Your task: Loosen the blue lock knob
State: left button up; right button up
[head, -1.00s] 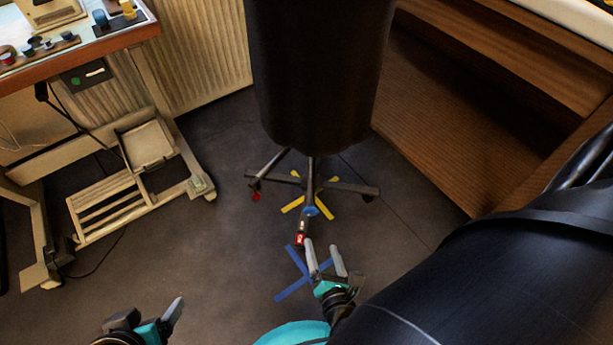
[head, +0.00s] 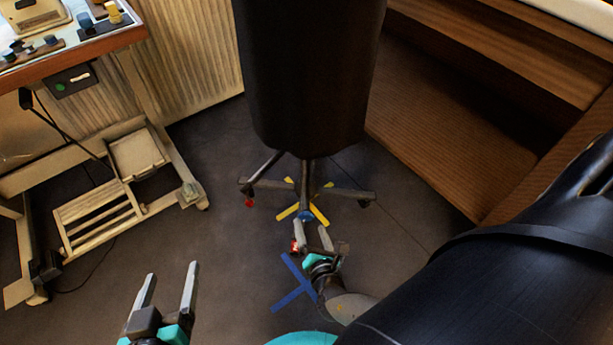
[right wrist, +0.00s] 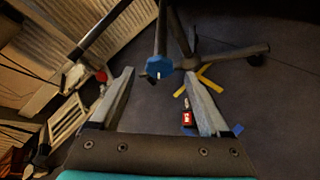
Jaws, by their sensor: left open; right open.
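The blue lock knob (head: 306,216) sits low at the front of the dark wheeled stand under a large black body (head: 312,75). In the right wrist view the knob (right wrist: 160,68) shows as a blue faceted piece, ahead of and between my spread fingers. My right gripper (head: 311,224) is open, its tips close to the knob in the head view; in the right wrist view (right wrist: 158,78) nothing is between the fingers. I cannot tell whether they touch the knob. My left gripper (head: 172,269) is open and empty at the lower left, well away from the stand.
Stand legs spread near the knob, one with a red caster (head: 249,203). A small red-marked item (right wrist: 187,117) lies below. Yellow tape (head: 289,211) and a blue tape cross (head: 292,294) mark the floor. A wheeled table (head: 75,60) stands left, wooden steps (head: 450,120) right.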

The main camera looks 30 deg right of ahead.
aim_at(307, 218)
jog(key=shift+b+x, duration=0.65)
jog(key=shift+x, duration=1)
pick_arm(q)
jog(key=shift+s+d+r+n+t+h+b, duration=0.25)
jog(key=shift+d+r+t+h, duration=0.2)
jog(key=shift+d+r+t, duration=0.45)
jog(key=shift+s+d+r+n+t+h+b, duration=0.2)
jog(key=shift+d+r+t+h, duration=0.25)
jog(key=shift+t, duration=0.75)
pick_arm(e)
jog(key=shift+x, duration=1.1)
pick_arm(q)
jog(key=shift+s, duration=0.1)
pick_arm(e)
jog(key=shift+c, duration=0.2)
grip_shut()
pick_arm(q)
jog(key=shift+f, duration=0.1)
